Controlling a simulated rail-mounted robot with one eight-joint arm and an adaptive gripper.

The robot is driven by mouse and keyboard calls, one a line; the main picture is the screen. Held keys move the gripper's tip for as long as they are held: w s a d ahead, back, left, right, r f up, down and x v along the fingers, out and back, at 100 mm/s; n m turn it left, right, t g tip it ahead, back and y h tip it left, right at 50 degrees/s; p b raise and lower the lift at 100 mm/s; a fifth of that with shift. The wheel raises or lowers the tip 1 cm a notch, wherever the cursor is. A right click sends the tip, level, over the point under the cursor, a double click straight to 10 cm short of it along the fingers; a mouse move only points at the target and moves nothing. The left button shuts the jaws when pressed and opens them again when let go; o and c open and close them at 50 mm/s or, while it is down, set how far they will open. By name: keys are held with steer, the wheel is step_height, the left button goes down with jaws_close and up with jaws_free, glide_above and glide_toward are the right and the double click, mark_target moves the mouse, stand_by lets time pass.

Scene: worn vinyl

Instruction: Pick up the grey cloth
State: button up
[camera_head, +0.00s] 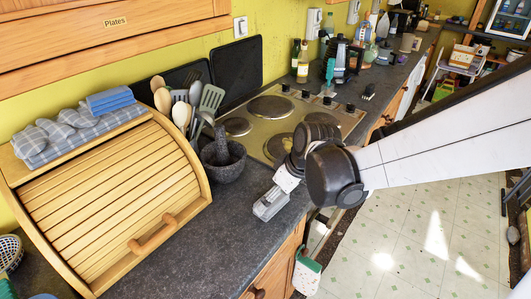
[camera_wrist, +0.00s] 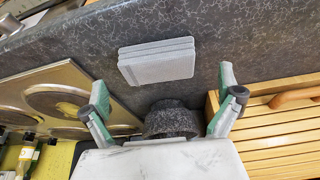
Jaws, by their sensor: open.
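The grey cloth (camera_wrist: 157,62) is a flat, folded stack of light grey layers on the dark speckled countertop. In the head view the cloth (camera_head: 270,206) lies near the counter's front edge, right of the stone mortar. My gripper (camera_wrist: 164,84) is open and empty, its two green-and-grey fingers spread wide. In the wrist view the cloth shows beyond and between the fingertips, with no visible contact. In the head view my gripper (camera_head: 287,179) is just above and behind the cloth; its fingers are mostly hidden there.
A dark stone mortar (camera_head: 224,161) with a pestle and a utensil holder stand left of the cloth. A wooden bread box (camera_head: 110,195) carries checked and blue cloths (camera_head: 109,101). A hob (camera_head: 265,118) lies behind. Bare counter (camera_head: 205,240) is in front of the mortar.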

steer(key=shift+w+x, duration=0.2)
steer(key=shift+x, duration=2.3)
steer(key=shift+c, duration=0.5)
steer(key=shift+r, duration=0.1)
steer(key=c, duration=0.7)
